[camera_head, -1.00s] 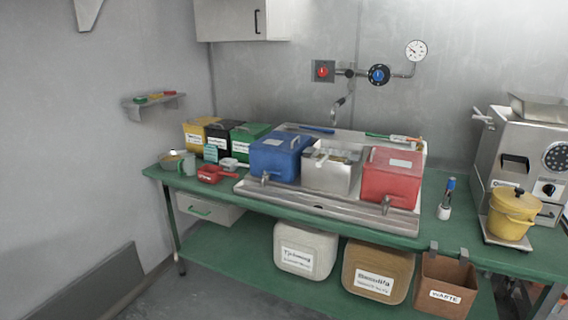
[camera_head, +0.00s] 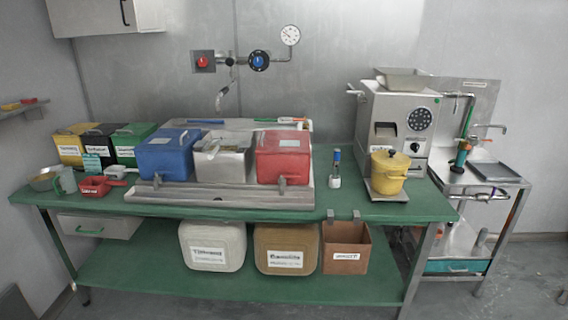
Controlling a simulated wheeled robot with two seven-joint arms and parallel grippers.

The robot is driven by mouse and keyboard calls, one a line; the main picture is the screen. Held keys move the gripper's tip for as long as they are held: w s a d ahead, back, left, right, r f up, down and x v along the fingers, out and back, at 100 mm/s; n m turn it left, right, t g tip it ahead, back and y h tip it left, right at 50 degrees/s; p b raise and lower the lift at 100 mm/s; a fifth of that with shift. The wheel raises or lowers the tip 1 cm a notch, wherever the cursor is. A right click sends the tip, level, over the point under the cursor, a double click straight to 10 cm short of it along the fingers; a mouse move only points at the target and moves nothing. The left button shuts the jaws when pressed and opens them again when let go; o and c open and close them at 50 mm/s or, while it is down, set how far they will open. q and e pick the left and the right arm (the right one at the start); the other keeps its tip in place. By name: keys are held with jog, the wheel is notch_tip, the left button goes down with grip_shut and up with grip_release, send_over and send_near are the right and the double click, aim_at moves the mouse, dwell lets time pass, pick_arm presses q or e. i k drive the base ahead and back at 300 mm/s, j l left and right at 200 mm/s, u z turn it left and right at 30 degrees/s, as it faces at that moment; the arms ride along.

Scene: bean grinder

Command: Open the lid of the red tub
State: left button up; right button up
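The red tub (camera_head: 283,166) stands at the right end of the metal tray on the green table. Its lid (camera_head: 283,142) is red with a pale label on top and lies shut over the tub. Neither of my grippers shows in the head view.
A bottle (camera_head: 335,170) and a yellow pot (camera_head: 389,170) stand right of the red tub, before a steel grinder (camera_head: 400,115). A steel sink stand (camera_head: 485,185) is at right.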

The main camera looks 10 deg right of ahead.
aim_at(284, 141)
jog(key=i, duration=0.95)
